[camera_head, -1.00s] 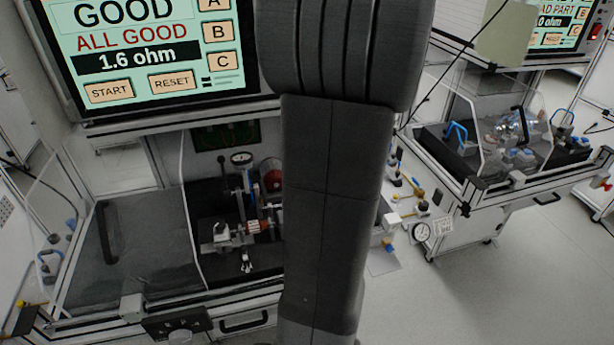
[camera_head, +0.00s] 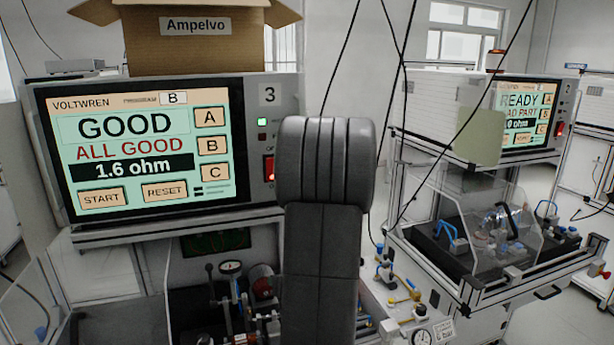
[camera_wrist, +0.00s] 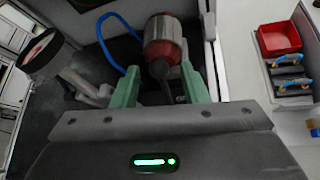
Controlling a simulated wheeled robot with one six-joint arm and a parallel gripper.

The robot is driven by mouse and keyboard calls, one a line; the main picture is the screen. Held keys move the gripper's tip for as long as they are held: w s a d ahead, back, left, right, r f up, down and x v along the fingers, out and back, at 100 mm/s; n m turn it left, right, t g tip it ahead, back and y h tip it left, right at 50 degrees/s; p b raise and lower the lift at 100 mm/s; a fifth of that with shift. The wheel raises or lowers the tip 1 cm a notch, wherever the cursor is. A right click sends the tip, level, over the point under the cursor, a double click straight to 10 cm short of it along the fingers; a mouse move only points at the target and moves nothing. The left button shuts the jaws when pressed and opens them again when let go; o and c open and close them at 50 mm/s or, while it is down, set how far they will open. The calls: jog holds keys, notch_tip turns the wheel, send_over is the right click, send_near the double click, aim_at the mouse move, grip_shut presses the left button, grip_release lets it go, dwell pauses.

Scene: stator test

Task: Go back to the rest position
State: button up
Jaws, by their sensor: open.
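My gripper (camera_wrist: 160,72) shows in the wrist view with two green fingers apart and nothing held between them. A red and grey cylindrical part (camera_wrist: 163,40), seemingly the stator, lies beyond the fingertips in the test station. It also shows in the head view (camera_head: 262,282), left of my dark arm. My arm stands upright in the middle of the head view and hides what is behind it. My gripper is not visible there. The station screen (camera_head: 140,150) reads GOOD, ALL GOOD, 1.6 ohm.
A round gauge (camera_head: 231,267) stands beside the part. A cardboard box (camera_head: 200,45) sits on top of the station. A second station (camera_head: 480,225) with a READY screen is at right. In the wrist view, a red bin (camera_wrist: 279,39) and blue-handled items (camera_wrist: 290,62) lie at right.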

jog(key=shift+x, duration=1.75)
jog(key=shift+s+r, duration=0.1)
jog(key=shift+r, duration=0.05)
